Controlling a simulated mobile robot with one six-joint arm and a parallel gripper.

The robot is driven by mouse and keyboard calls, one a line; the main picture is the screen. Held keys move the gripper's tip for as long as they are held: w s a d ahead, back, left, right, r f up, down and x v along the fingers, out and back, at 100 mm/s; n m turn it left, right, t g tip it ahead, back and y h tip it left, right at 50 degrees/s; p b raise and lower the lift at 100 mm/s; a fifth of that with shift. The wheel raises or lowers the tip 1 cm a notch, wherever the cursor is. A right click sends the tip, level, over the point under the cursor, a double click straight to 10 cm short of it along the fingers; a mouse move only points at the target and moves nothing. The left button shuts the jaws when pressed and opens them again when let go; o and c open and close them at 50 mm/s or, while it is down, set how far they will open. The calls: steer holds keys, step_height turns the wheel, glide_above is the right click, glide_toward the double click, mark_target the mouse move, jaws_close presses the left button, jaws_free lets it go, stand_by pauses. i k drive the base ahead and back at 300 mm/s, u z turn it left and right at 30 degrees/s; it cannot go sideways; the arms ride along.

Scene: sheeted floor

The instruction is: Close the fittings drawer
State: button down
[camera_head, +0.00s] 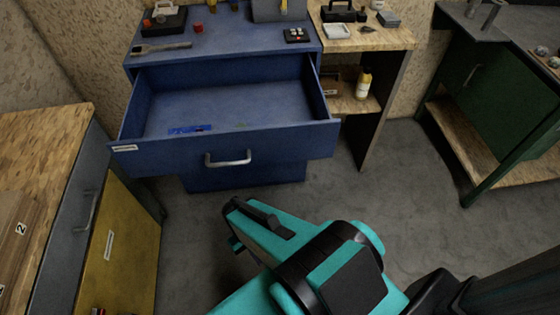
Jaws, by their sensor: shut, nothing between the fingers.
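The blue drawer (135,158) is pulled well out of the blue cabinet (245,180). Its front panel has a silver bar handle (228,160) in the middle and a small white label at the upper left that I cannot read. A blue strip-like item (190,130) and a small green mark lie inside, near the front. My teal and black gripper (236,222) is low in front of the drawer, below and close to the handle in the picture, apart from the drawer front. It is shut and empty. The floor-side parts of the fingers are partly hidden by my own arm.
A wooden-topped cabinet with a yellow door (125,250) stands at the left. A wooden shelf (350,102) with a yellow-white bottle (364,83) is right of the drawer. A green workbench (500,110) stands farther right. Grey floor (330,200) is clear between them.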

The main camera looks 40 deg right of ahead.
mark_target(280, 99)
steer(key=z, duration=0.1)
steer(key=k, duration=1.2)
steer(key=u, duration=1.6)
steer(key=i, duration=1)
steer(key=u, duration=0.05)
